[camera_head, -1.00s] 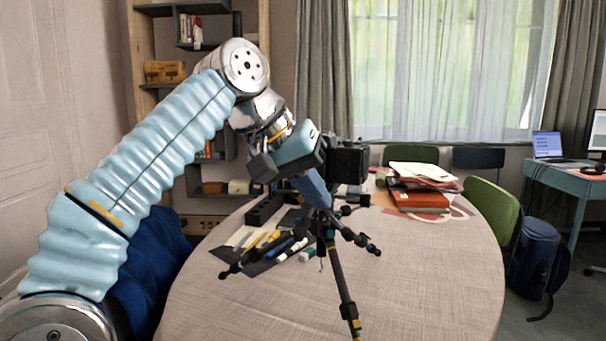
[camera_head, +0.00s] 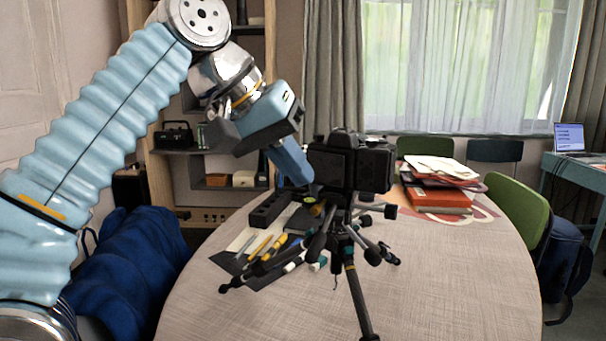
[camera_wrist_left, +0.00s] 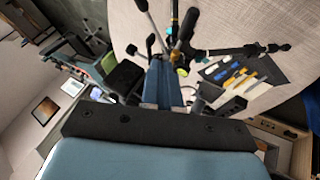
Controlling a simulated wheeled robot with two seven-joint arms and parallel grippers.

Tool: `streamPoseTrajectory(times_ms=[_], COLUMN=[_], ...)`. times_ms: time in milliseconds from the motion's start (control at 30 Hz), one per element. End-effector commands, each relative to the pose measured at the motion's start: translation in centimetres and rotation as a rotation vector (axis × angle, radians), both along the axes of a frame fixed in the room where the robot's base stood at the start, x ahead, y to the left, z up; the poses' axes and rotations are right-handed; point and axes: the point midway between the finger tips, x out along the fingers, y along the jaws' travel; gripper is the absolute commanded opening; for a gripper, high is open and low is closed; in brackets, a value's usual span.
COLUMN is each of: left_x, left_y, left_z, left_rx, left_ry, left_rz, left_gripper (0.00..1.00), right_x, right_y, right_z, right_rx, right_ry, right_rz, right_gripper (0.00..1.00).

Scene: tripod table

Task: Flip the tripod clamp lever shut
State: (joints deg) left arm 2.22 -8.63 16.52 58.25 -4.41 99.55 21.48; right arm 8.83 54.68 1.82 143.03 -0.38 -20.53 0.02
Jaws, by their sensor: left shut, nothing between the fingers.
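A black camera (camera_head: 350,163) sits on top of a small dark tripod (camera_head: 351,285) on the round table. My left gripper (camera_head: 306,180) is shut and empty, with its blue fingers pointing down to the right. Their tips are just left of the camera body, near the tripod head; I cannot tell whether they touch it. In the left wrist view, the shut fingers (camera_wrist_left: 161,68) end close to the tripod's dark and silver parts (camera_wrist_left: 182,32). I cannot make out the clamp lever or its position. My right gripper is not in view.
The round table (camera_head: 440,285) has clear room in front and to the right. Pens and tools on a dark mat (camera_head: 262,280) lie left of the tripod. A black block (camera_head: 270,210) is behind them. Books and papers (camera_head: 438,190) are stacked at the back right.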

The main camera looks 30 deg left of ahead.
Motion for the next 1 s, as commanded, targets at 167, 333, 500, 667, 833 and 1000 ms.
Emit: streamPoseTrajectory(times_ms=[167, 333, 500, 667, 833, 1000], left_x=[1.7, 3.2, 4.0, 4.2, 4.2, 4.1], left_y=[-1.0, -1.9, -2.4, -2.5, -2.5, -2.5], left_z=[-3.1, -5.2, -6.3, -6.5, -6.5, -6.4], left_rx=[0.0, 0.0, -0.001, -0.001, -0.001, 0.0], left_ry=[0.003, 0.003, 0.001, 0.0, 0.0, 0.0], left_rz=[-0.001, 0.0, 0.0, 0.001, 0.001, -0.002], left_gripper=[0.0, 0.0, 0.0, 0.0, 0.0, 0.0], right_x=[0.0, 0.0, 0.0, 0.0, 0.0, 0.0], right_y=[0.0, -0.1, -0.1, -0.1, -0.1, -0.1], right_z=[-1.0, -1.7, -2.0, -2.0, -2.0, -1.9], right_rx=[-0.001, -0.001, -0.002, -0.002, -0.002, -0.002], right_ry=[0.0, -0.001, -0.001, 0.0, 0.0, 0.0], right_rz=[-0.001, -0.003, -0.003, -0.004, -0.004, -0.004], right_gripper=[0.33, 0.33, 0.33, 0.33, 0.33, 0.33])
